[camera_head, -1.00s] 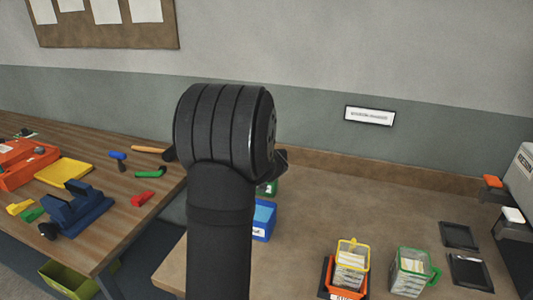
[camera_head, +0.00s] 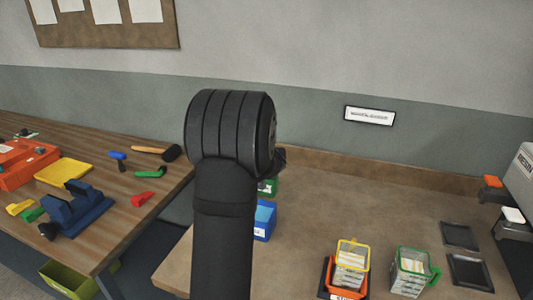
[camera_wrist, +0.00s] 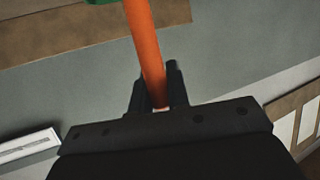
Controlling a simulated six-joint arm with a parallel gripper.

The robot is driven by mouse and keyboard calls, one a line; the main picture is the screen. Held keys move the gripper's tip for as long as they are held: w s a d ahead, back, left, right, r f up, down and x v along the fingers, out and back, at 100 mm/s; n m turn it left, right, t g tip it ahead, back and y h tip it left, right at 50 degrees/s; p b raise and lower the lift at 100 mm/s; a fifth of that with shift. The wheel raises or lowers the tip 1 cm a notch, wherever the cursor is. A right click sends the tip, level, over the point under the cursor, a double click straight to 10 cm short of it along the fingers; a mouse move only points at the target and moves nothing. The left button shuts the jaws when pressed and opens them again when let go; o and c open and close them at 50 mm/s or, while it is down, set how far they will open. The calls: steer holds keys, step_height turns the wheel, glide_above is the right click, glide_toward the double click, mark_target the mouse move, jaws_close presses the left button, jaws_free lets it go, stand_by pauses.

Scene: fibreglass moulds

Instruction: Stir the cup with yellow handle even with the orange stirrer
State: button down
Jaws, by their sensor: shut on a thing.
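The cup with the yellow handle (camera_head: 351,258) stands at the front of the near table in the head view, clear-walled with a yellow rim, on an orange-red base (camera_head: 345,291). In the wrist view my gripper (camera_wrist: 160,92) is shut on the orange stirrer (camera_wrist: 146,45), a straight orange rod running up out of the picture. In the head view my arm hides the gripper and the stirrer.
A clear cup with a green handle (camera_head: 411,268) stands right of the yellow-handled one. Black square plates (camera_head: 460,236) lie farther right, near a grey machine (camera_head: 521,175). A blue box (camera_head: 264,218) and a green box (camera_head: 268,187) stand beside my arm. The table's middle is clear.

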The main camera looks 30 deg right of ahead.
step_height(320, 180, up, 11)
stand_by(1.1)
stand_by(0.3)
steer(key=w+a+f+n+t+y, duration=0.1)
steer(key=a+f+n+y, duration=0.25)
steer(key=a, duration=0.75)
steer(key=w+a+f+n+y, duration=0.25)
steer(key=a+f, duration=0.25)
steer(key=a, duration=0.6)
steer(key=s+a+f+n+y, duration=0.1)
steer(key=s+a+f, duration=0.3)
steer(key=a, duration=0.4)
steer(key=s+a+f+y, duration=0.2)
steer(key=s+a+f, duration=0.2)
steer(key=a+f, duration=0.2)
steer(key=shift+a+f+n+g, duration=0.2)
steer(key=shift+a+n+g, duration=0.15)
steer(key=shift+a, duration=0.75)
steer(key=shift+d, duration=0.1)
